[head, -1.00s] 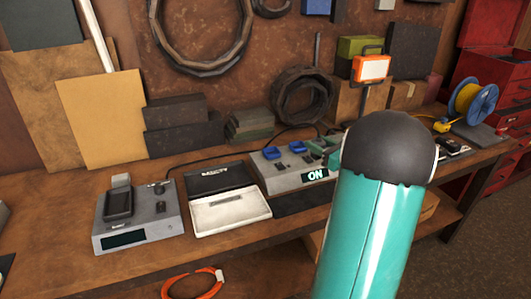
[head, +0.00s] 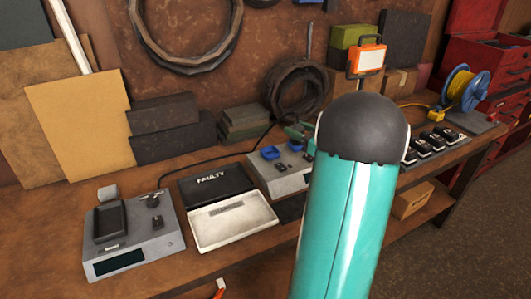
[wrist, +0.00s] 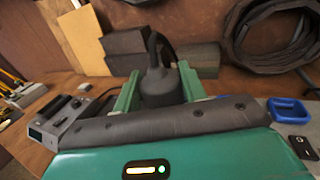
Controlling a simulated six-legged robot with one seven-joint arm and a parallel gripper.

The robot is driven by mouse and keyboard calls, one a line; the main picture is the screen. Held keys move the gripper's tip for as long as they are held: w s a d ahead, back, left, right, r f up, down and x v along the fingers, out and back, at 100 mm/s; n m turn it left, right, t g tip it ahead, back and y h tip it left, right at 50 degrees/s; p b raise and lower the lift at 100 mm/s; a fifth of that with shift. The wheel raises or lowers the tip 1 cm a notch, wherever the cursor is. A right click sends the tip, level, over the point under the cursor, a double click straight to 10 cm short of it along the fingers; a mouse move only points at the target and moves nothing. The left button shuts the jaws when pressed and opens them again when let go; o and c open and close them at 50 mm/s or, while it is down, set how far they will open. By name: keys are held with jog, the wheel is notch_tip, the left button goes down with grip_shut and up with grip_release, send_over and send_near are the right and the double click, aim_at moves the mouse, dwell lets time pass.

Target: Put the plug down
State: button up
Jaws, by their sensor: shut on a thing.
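In the wrist view, my gripper (wrist: 159,80) has its two green fingers closed around a dark grey plug (wrist: 157,92). A black cable bends up from the plug's top. The plug's lower end is hidden behind my gripper body, so I cannot tell if it touches anything. In the head view, my arm hides the plug and most of my gripper; only a bit of green shows above a grey unit with blue sockets (head: 266,176).
A grey device with a black cradle (head: 135,242) stands on the bench (head: 45,215) at left. Beside it is an open case marked FAULTY (head: 228,222). Several black packs (head: 425,143) and a blue cable reel (head: 470,88) sit at right. A coiled hose (head: 295,88) stands behind.

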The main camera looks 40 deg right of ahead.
jog(key=w+f, duration=0.3)
jog(key=w, duration=0.1)
jog(key=w+d+f, duration=0.1)
jog(key=w+f, duration=0.2)
jog(key=w, duration=0.2)
jog(key=w+d+f, duration=0.1)
jog(key=w+f, duration=0.3)
jog(key=w, duration=0.1)
jog(key=shift+d, duration=0.2)
notch_tip(320, 180, down, 3)
jog(key=shift+w+f, duration=0.1)
